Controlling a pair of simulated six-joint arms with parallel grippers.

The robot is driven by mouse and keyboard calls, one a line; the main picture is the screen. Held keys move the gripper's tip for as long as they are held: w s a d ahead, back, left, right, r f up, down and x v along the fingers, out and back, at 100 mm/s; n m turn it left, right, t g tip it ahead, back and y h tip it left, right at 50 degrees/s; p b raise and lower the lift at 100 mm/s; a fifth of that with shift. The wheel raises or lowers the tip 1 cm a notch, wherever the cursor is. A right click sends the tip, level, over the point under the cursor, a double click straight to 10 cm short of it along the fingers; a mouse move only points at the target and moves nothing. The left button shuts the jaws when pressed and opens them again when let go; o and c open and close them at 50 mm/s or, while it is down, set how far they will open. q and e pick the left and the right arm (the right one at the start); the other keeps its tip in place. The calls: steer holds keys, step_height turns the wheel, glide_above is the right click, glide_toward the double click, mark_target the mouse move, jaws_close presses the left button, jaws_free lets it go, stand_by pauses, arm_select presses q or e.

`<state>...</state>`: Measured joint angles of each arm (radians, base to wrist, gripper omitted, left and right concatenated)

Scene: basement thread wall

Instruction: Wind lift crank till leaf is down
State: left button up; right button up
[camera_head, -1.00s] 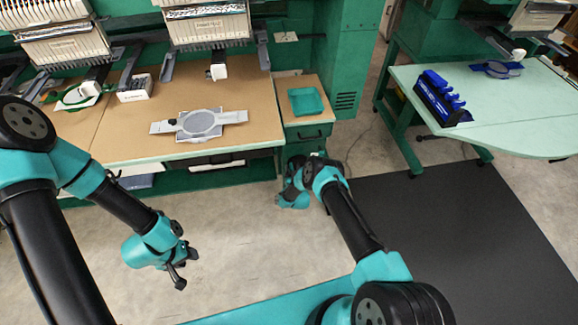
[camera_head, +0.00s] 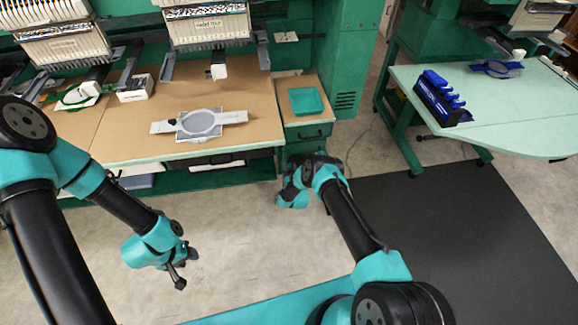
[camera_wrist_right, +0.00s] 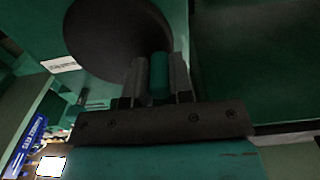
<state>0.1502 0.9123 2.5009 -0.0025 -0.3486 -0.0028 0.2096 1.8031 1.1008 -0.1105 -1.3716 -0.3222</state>
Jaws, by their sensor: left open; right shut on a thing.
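In the right wrist view, the fingers of my right gripper (camera_wrist_right: 159,88) are shut on a teal upright grip (camera_wrist_right: 159,72), which I take to be the crank's handle. A dark round disc (camera_wrist_right: 110,35) shows right behind it. In the head view, my right wrist is low at the front of the small drawer cabinet (camera_head: 306,132) and hides the crank and the fingertips. My left gripper (camera_head: 184,270) is open and empty above the bare floor, apart from everything. I cannot tell which surface is the leaf.
A brown worktable (camera_head: 130,130) under the embroidery heads carries a grey hoop (camera_head: 199,123). A teal tray (camera_head: 306,101) sits on the cabinet. A pale green table (camera_head: 520,110) at right holds a blue rack (camera_head: 442,99). Grey floor and a dark mat (camera_head: 450,230) are clear.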

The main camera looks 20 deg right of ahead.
steer(key=shift+a+f, duration=0.1)
jaws_close()
steer(key=shift+f, duration=0.25)
steer(key=f, duration=0.1)
steer(key=d+f, duration=0.1)
steer(key=f, duration=0.1)
steer(key=shift+f, duration=0.2)
steer(key=shift+d, duration=0.1)
steer(key=d, duration=0.2)
steer(key=d+f, duration=0.1)
steer(key=d, duration=0.1)
steer(key=shift+s, duration=0.15)
